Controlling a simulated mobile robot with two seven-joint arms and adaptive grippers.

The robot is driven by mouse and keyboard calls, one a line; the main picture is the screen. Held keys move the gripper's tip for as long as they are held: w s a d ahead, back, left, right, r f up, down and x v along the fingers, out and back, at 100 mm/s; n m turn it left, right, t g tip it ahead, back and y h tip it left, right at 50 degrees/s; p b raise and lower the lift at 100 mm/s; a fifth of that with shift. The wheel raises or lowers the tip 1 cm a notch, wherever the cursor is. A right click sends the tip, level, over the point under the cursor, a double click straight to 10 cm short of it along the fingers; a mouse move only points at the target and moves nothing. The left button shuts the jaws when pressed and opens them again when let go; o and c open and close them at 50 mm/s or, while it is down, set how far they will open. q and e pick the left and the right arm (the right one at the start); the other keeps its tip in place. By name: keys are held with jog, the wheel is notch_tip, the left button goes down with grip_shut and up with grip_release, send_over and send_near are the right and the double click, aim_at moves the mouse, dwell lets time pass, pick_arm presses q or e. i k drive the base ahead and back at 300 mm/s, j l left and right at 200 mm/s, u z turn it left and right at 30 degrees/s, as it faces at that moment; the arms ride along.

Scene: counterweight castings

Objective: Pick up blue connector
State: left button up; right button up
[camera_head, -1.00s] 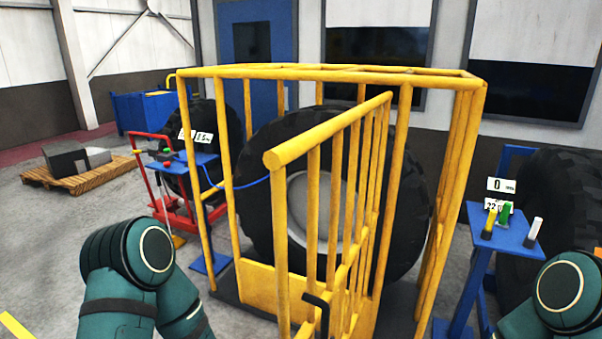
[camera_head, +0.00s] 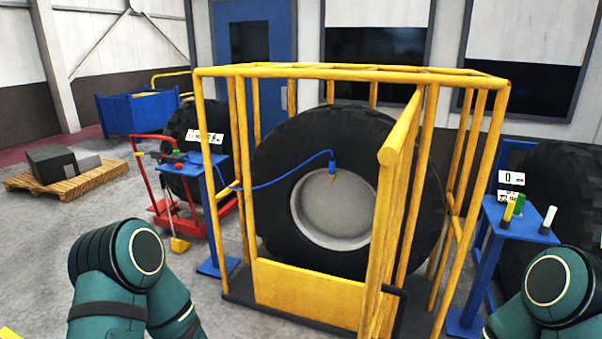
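A blue connector (camera_head: 333,164) sits at the end of a blue hose (camera_head: 283,181), at the upper rim of the grey wheel hub inside the yellow cage. The hose runs left out of the cage toward a blue stand (camera_head: 209,189). The large black tire (camera_head: 283,150) stands upright behind the bars. The cage's yellow gate (camera_head: 388,215) stands swung out toward me at the right of the cage front.
A blue stand (camera_head: 522,233) at the right carries yellow, green and white pieces and small displays. A red cart (camera_head: 160,215) stands left of the cage. A wooden pallet (camera_head: 95,181) with grey blocks lies far left.

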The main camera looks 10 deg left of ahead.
aim_at(332, 161)
jog(key=j+z, duration=0.15)
jog(key=j, duration=0.85)
jog(key=i+j, duration=0.1)
jog(key=j, duration=0.2)
jog(key=i+j+z, duration=0.15)
jog(key=j, duration=0.2)
jog(key=i+j, duration=0.1)
jog(key=j, duration=0.2)
jog(key=i+j+z, duration=0.1)
jog(key=j, duration=0.2)
jog(key=i+j+z, duration=0.1)
jog(key=j, duration=0.25)
jog(key=i+j+z, duration=0.1)
jog(key=i+j, duration=0.35)
jog(key=i+j+z, duration=0.15)
jog(key=j, duration=0.25)
jog(key=i+j, duration=0.2)
jog(key=j, duration=0.15)
jog(key=i+j+z, duration=0.1)
jog(key=j, duration=0.2)
jog(key=i+j, duration=0.2)
jog(key=j, duration=0.15)
jog(key=i+j+z, duration=0.15)
jog(key=j, duration=0.2)
